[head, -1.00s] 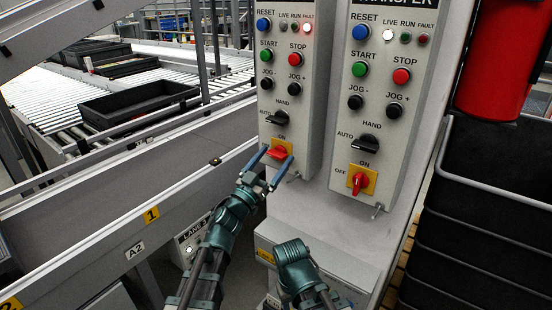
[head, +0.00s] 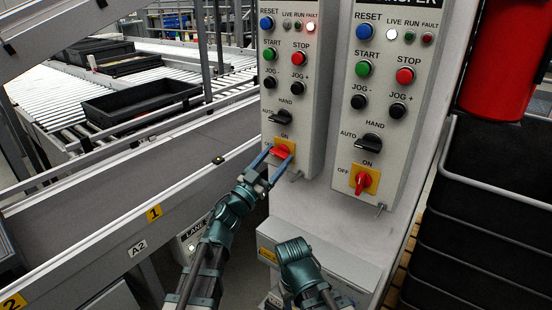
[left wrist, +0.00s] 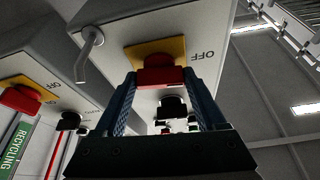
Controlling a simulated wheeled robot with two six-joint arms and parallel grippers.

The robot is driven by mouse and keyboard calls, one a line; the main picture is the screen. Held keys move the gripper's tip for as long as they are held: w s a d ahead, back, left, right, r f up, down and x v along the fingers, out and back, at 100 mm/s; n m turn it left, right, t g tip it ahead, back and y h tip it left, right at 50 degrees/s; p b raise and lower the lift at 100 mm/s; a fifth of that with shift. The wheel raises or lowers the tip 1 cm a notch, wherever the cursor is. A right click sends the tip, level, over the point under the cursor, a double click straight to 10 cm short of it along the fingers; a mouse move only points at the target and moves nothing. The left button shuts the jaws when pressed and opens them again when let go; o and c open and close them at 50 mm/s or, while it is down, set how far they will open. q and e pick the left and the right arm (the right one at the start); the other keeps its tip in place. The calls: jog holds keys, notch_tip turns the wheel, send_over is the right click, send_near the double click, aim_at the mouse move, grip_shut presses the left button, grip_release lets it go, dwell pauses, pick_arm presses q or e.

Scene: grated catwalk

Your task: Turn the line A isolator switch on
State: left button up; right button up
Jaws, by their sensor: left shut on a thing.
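The left panel's isolator has a red handle (head: 282,150) on a yellow plate (head: 291,143), below its black HAND/AUTO selector. The handle looks roughly level, lying toward OFF, though the fingers partly cover it. My left gripper (head: 272,166) reaches it from the lower left, with its blue fingers shut on the handle. In the left wrist view the red handle (left wrist: 160,76) sits between the fingertips (left wrist: 172,84), with an upside-down OFF label beside it. The left panel's title is out of frame, so I cannot read its line name. My right gripper's jaws do not show.
The right panel (head: 393,110), titled TRANSFER, has its own red isolator handle (head: 362,182), standing upright toward ON. Small metal hooks stick out below both isolators. Dark bins (head: 490,220) stand at the right. A conveyor rail (head: 110,200) runs along the left.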

pick_arm(q)
jog(key=m+g, duration=0.1)
jog(key=m, duration=0.1)
jog(key=m+g+h+p, duration=0.1)
jog(key=m, duration=0.1)
jog(key=m+h, duration=0.1)
jog(key=m, duration=0.1)
jog(key=shift+w+a+r+g, duration=0.15)
jog(key=shift+r+g, duration=0.1)
jog(key=shift+g, duration=0.15)
jog(key=m+g+p, duration=0.1)
jog(key=m, duration=0.1)
jog(key=m+g+p, duration=0.1)
jog(key=m, duration=0.2)
jog(key=shift+r+h, duration=0.1)
jog(key=shift+h, duration=0.3)
jog(key=m+g+p, duration=0.1)
jog(key=m+p, duration=0.1)
jog(key=m, duration=0.1)
jog(key=m+g+p, duration=0.1)
jog(key=m, duration=0.2)
jog(key=shift+r+y+p, duration=0.1)
jog(key=shift+y+p, duration=0.2)
jog(key=shift+p, duration=0.1)
jog(key=shift+m+g+y+p, duration=0.5)
jog(key=shift+m+p, duration=0.45)
jog(key=shift+m, duration=0.55)
jog(key=o, duration=1.3)
jog(key=v, duration=1.4)
jog(key=shift+w, duration=0.1)
